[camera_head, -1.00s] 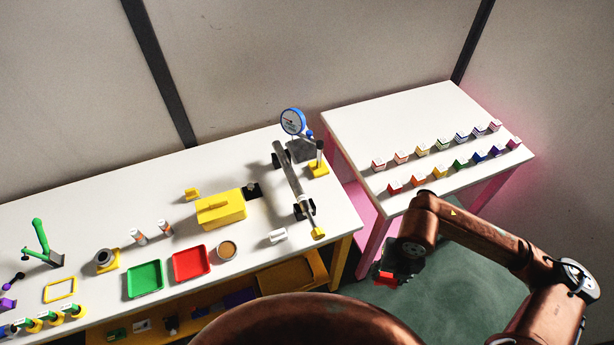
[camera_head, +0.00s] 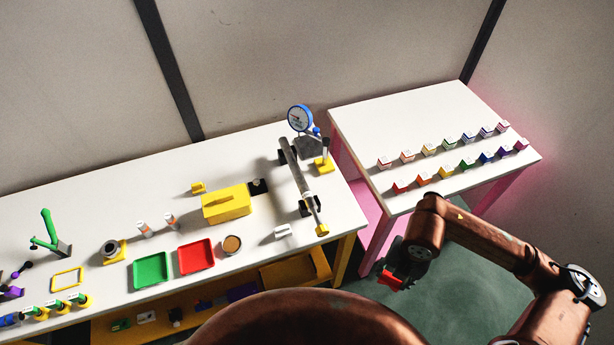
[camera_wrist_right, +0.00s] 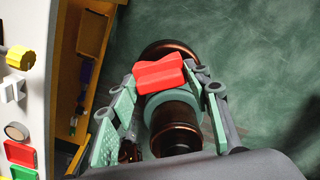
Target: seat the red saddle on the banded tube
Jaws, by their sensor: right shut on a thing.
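The red saddle (camera_head: 390,281) is a small red block with a groove along it. My right gripper (camera_head: 396,274) is shut on it and holds it in the air over the floor, in front of the gap between the tables. In the right wrist view the saddle (camera_wrist_right: 160,74) sits between the fingertips (camera_wrist_right: 172,86). The banded tube (camera_head: 297,168) is a grey tube with a pale band near its front end, lying on black supports on the white table. The saddle is well apart from it, to the front right. My left gripper is out of view.
A white block (camera_head: 283,231) lies left of the tube's front end. The right table (camera_head: 400,125) carries rows of coloured cubes. A yellow box (camera_head: 226,206) and trays lie left.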

